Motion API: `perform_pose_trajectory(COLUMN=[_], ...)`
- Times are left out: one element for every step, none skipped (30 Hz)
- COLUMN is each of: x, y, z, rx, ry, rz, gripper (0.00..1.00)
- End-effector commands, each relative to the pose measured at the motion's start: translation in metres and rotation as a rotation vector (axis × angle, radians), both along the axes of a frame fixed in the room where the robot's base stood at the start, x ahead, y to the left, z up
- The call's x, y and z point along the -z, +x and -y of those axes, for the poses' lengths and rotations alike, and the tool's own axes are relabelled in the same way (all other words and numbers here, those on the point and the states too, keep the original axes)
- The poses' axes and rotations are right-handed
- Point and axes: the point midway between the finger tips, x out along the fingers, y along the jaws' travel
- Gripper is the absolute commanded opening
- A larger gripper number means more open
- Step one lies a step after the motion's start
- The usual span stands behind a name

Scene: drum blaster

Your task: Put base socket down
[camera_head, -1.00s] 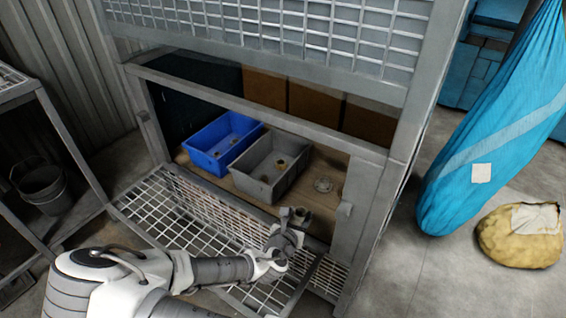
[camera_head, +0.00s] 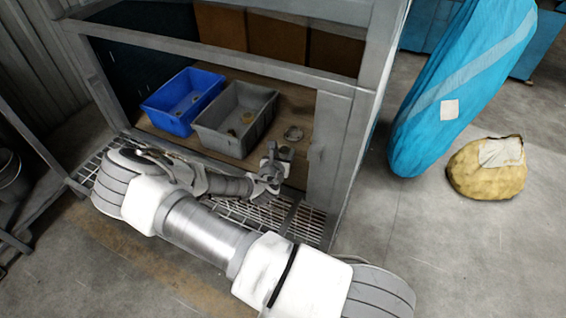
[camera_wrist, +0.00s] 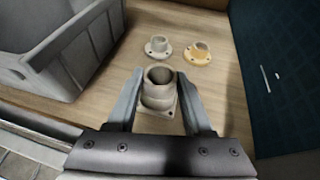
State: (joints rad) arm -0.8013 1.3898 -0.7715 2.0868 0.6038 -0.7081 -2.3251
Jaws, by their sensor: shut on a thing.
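The base socket (camera_wrist: 158,92) is a grey, round, open-topped piece on a square flange. It stands upright between the two fingers of my gripper (camera_wrist: 160,98) in the wrist view. My gripper is shut on it. In the head view my gripper (camera_head: 270,165) is at the front of the cabinet opening, right of the grey bin, with the socket (camera_head: 286,153) small at its tip. The wooden cabinet floor (camera_wrist: 215,105) lies below and beyond the socket. I cannot tell whether the flange touches it.
A grey flanged piece (camera_wrist: 158,47) and a brass-coloured one (camera_wrist: 198,54) stand on the wood beyond the socket. A grey bin (camera_head: 207,133) and a blue bin (camera_head: 169,118) are to the left. A dark wall (camera_wrist: 280,75) bounds the right. Bare wood lies between.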

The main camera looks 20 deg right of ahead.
Motion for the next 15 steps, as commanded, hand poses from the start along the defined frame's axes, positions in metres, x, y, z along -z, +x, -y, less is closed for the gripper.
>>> perform_pose_trajectory(x=[0.003,0.006,0.012,0.016,0.021,0.027,0.032,0.036,0.039,0.039,0.039,0.039,0.038,0.038,0.038], y=[0.001,0.001,0.001,0.001,0.001,0.001,0.000,0.000,0.001,0.001,0.001,0.001,0.001,0.001,0.001], z=[0.000,0.000,0.000,0.000,0.001,0.001,0.001,0.000,0.000,0.000,0.000,0.000,0.000,0.000,0.000], rx=[-0.001,-0.001,-0.001,0.000,0.001,0.001,0.001,0.001,0.001,0.001,0.001,0.000,-0.001,-0.001,-0.001], ry=[0.000,0.000,0.000,0.001,0.000,0.000,0.000,0.000,0.000,0.000,0.000,0.000,-0.001,-0.001,-0.001], rz=[0.002,0.002,0.002,0.003,0.003,0.003,0.003,0.003,0.003,0.004,0.004,0.005,0.004,0.004,0.004], gripper=[0.00,0.00,0.00,0.00,0.00,0.00,0.00,0.00,0.00,0.00,0.00,0.00,0.00,0.00,0.00])
